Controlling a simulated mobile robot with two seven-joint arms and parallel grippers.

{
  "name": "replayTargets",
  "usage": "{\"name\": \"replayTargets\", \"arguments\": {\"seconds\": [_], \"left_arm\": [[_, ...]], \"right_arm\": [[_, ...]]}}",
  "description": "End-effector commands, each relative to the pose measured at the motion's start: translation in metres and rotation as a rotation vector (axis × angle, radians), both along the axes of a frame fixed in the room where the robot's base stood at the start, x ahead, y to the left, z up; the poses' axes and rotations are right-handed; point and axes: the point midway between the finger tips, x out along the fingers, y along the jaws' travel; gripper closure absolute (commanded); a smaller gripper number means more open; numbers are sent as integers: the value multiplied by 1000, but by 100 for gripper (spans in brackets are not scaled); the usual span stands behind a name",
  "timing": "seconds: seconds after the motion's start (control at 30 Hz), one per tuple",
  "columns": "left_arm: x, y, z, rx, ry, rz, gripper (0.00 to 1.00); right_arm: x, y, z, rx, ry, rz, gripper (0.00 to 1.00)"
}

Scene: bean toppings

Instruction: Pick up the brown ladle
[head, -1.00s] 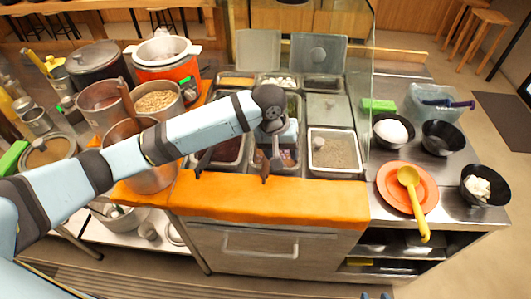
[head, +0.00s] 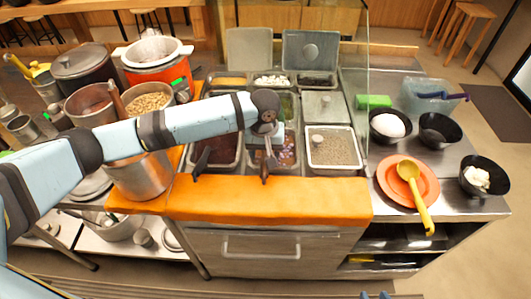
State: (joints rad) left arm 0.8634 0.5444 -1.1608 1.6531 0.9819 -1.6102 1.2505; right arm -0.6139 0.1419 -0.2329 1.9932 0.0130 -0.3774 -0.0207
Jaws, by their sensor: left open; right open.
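A brown handle (head: 118,101), which looks like the brown ladle's, sticks up from the tall metal pot (head: 143,178) at the left; its lower end is hidden inside the pot. My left arm passes in front of this pot. My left gripper (head: 232,172) is open and empty, over the front topping pans, well to the right of the handle. Its two dark fingers are wide apart.
A yellow ladle (head: 415,190) lies on an orange plate (head: 396,194) at the right. Black bowls (head: 437,130) stand around it. A pot of beans (head: 149,99) and a dark lidded pot (head: 82,62) crowd the left. A glass pane (head: 366,90) stands right of the pans.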

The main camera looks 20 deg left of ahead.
Motion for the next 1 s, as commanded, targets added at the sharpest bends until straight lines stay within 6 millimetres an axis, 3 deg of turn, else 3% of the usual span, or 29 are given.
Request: {"name": "replayTargets", "arguments": {"seconds": [0.3, 0.57, 0.63, 0.83, 1.0], "left_arm": [[-2, -1, -44, 2, 2, 0, 45], [-2, -1, -49, 1, 0, 0, 45], [-2, -1, -48, 1, 0, -1, 54], [-2, -1, -48, 1, 0, -1, 100], [-2, -1, -48, 1, 0, -1, 100]], "right_arm": [[0, 3, 1, 6, 1, 1, 57], [0, 3, 1, 6, 1, 1, 57], [0, 3, 1, 5, 0, 0, 57], [0, 2, 1, 4, 0, -1, 57], [0, 1, 1, 3, 0, -1, 57]]}}
